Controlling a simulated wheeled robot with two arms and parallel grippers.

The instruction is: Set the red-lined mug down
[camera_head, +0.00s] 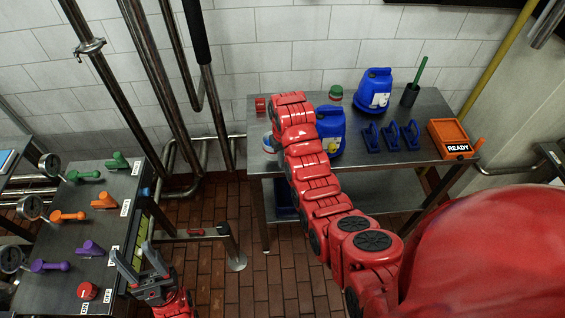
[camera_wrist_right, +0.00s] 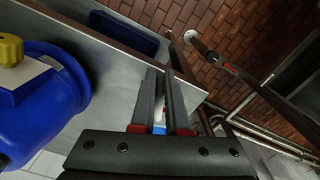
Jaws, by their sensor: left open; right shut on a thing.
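My right arm reaches over the left part of the steel table (camera_head: 420,152) and hides its gripper in the head view. In the right wrist view my right gripper (camera_wrist_right: 161,74) is shut. A small white and blue piece (camera_wrist_right: 159,118) shows between its fingers, probably part of the mug; no red lining can be made out. A white and blue thing (camera_head: 269,143) also shows beside the arm at the table's left end. I cannot tell whether it touches the table. My left gripper (camera_head: 137,262) is open and empty beside the valve bench.
Blue jugs (camera_head: 373,91) (camera_head: 330,131), blue scoop-like tools (camera_head: 391,137) and an orange READY box (camera_head: 449,139) stand on the table. A small red object (camera_head: 260,104) is at its back left corner. The valve bench (camera_head: 95,215) is at left, with pipes behind.

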